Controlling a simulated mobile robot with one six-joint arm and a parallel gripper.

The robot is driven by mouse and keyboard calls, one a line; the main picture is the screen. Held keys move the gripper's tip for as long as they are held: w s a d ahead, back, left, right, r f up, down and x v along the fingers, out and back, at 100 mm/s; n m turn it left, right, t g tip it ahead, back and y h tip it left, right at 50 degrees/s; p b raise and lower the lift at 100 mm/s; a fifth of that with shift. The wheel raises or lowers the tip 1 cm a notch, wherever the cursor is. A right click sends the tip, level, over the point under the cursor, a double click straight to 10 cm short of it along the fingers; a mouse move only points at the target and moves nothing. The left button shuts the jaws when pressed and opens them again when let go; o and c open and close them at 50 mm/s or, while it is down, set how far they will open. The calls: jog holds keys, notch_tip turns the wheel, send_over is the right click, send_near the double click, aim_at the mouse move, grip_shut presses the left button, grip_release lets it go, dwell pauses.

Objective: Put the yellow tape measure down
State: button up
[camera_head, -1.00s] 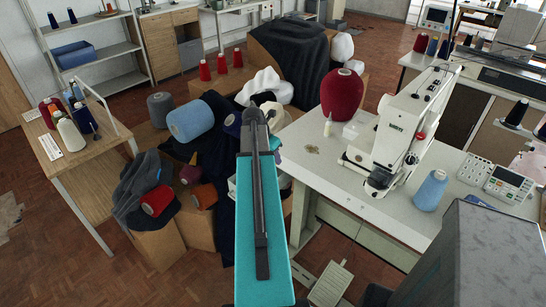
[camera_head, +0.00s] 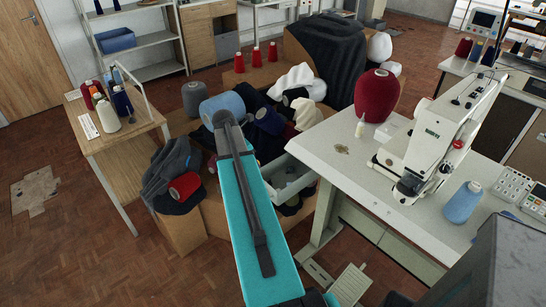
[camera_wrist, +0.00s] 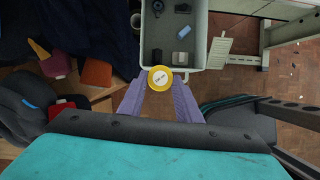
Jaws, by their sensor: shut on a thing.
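The yellow tape measure (camera_wrist: 160,78) is a small round disc with a pale centre, in the wrist view. It sits between the tips of the two purple fingers of my gripper (camera_wrist: 159,84), which is shut on it. It appears in front of the near edge of a pale grey open tray; the height between them I cannot tell. In the head view my teal arm hides the gripper and the tape measure.
Cartons with yarn and dark cloth (camera_head: 168,172) stand left.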

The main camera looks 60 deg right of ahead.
jog(key=w+a+f+m, duration=0.1)
jog(key=w+a, duration=0.4)
jog(key=a, duration=0.7)
jog(key=w+a, duration=0.4)
jog(key=a, duration=0.8)
jog(key=w+a+f+m, duration=0.1)
jog(key=w+a, duration=0.4)
jog(key=a, duration=0.7)
jog(key=a+m+g, duration=0.1)
jog(key=a, duration=1.3)
jog(key=shift+s+y+b, duration=0.3)
jog(key=shift+s+b, duration=0.05)
jog(key=shift+s, duration=0.1)
jog(key=shift+s+d+r, duration=0.1)
